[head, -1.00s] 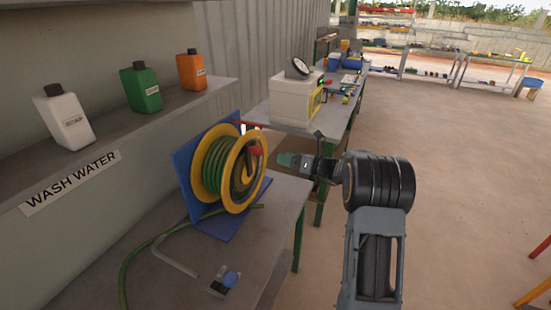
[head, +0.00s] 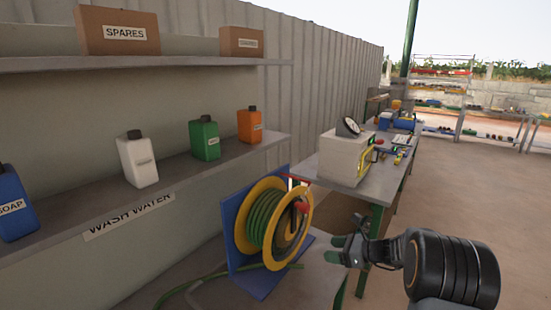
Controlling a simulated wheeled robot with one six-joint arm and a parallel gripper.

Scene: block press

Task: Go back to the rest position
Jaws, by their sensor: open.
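My gripper (head: 337,248) is at the lower right in the head view, at the end of my dark arm. It is open, with nothing seen between its fingers. It is in the air to the right of the hose reel (head: 272,225), which has yellow rims and green hose on a blue stand. I see a gap between the fingers and the reel. Most of my arm is cut off by the lower edge of the picture.
The reel stands on a low bench (head: 205,292) below a shelf marked WASH WATER (head: 240,150). The shelf holds white (head: 138,160), green (head: 204,139), orange (head: 250,126) and blue (head: 14,205) bottles. A white machine (head: 344,158) stands on a farther table. Open floor (head: 470,190) lies to the right.

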